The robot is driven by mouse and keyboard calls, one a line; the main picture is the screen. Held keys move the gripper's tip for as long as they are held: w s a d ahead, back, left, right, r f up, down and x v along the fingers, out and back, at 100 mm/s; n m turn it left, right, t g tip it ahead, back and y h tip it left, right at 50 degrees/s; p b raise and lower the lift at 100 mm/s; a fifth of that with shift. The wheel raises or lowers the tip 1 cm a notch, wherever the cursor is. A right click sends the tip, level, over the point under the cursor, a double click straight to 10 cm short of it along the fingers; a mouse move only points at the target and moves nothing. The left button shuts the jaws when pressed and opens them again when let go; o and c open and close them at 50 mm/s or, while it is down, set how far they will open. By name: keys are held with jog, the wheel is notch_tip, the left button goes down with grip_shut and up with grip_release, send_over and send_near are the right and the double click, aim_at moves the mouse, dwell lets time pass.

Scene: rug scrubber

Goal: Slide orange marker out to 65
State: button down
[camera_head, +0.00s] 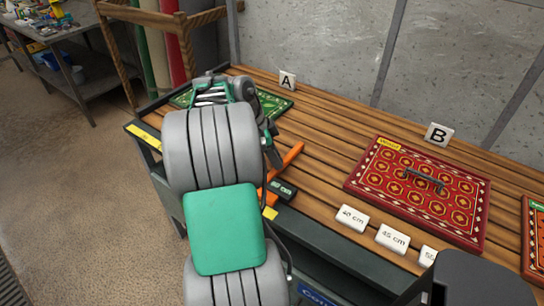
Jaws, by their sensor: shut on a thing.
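The orange marker (291,157) is a long orange bar lying aslant at the front edge of the slatted table, left of the middle. Its lower end passes behind my arm. A small black block with a light display (283,190) sits beside it. My gripper (273,158) points down at the marker, shut on it; the contact is mostly hidden by my own arm. Any scale near the marker is too small or hidden to read, and no 65 label can be made out.
A red patterned rug (361,181) with a dark handle lies right, near card B (439,135). A green rug (272,104) lies near card A (287,80). White cards (352,218) reading 40 cm and 45 cm stand along the front. Bare slats (322,165) lie between the rugs.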

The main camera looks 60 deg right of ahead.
jog(key=s, duration=0.1)
jog(key=s+b, duration=0.1)
jog(key=s, duration=0.2)
jog(key=shift+s+a, duration=0.35)
jog(key=shift+s, duration=0.05)
jog(key=c, duration=1.1)
grip_release()
jog(key=shift+w, duration=0.1)
jog(key=shift+r, duration=0.1)
jog(key=p+v, duration=0.1)
jog(key=v, duration=0.6)
jog(key=shift+r, duration=0.35)
